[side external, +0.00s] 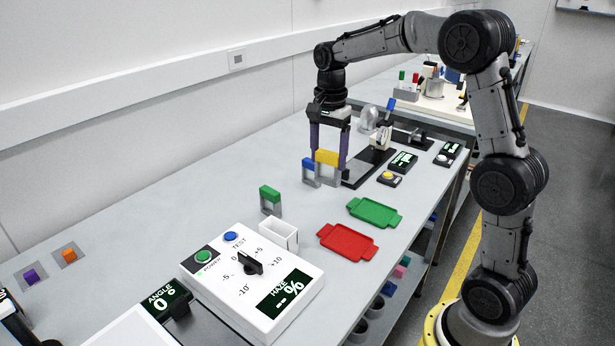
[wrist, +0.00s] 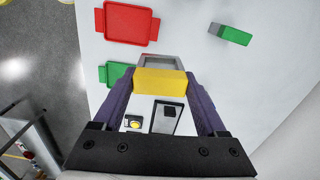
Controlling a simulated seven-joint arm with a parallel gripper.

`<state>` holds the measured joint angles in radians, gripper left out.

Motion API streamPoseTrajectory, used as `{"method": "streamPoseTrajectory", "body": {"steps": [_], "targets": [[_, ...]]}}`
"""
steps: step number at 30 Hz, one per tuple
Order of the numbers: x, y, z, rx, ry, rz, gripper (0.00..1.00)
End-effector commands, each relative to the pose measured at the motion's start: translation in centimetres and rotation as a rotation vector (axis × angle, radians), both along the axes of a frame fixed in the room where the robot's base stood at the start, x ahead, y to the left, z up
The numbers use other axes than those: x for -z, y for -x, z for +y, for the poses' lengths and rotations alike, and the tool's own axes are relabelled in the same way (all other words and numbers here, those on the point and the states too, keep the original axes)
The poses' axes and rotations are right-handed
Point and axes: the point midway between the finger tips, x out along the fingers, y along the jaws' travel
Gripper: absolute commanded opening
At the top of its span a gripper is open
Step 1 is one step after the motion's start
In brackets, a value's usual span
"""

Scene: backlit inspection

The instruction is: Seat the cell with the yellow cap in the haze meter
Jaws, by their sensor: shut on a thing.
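My gripper (side external: 328,155) points down with its purple fingers shut on the yellow cap (side external: 327,157) of a clear, grey-framed cell. In the wrist view the yellow cap (wrist: 160,82) sits squarely between the fingers. The cell hangs upright; I cannot tell whether its foot touches the bench. The white haze meter (side external: 225,295) stands in the foreground, with a knob, buttons and a display showing dashes. An open-topped white holder (side external: 279,236) stands at its far edge and looks empty. My gripper is well beyond it.
A blue-capped cell (side external: 309,166) stands just left of the held one. A green-capped cell (side external: 269,195) stands between it and the meter. Red (side external: 347,242) and green (side external: 375,212) trays lie to the right. A black-based instrument (side external: 368,168) is close behind my gripper.

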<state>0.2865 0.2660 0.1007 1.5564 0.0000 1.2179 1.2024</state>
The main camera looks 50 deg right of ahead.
Motion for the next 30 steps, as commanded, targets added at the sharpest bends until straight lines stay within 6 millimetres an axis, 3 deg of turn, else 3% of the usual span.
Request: {"method": "streamPoseTrajectory", "body": {"steps": [5,7,15,21,30], "targets": [[-0.1,-0.2,0.2,0.114,0.001,-0.008,0.00],[0.0,-0.8,1.3,0.157,0.001,-0.010,0.00],[1.1,-3.2,9.5,0.184,-0.001,-0.009,0.00],[1.6,-3.4,13.7,0.102,0.000,-0.002,0.00],[5.1,-3.3,14.6,0.081,0.000,0.003,0.00]]}}
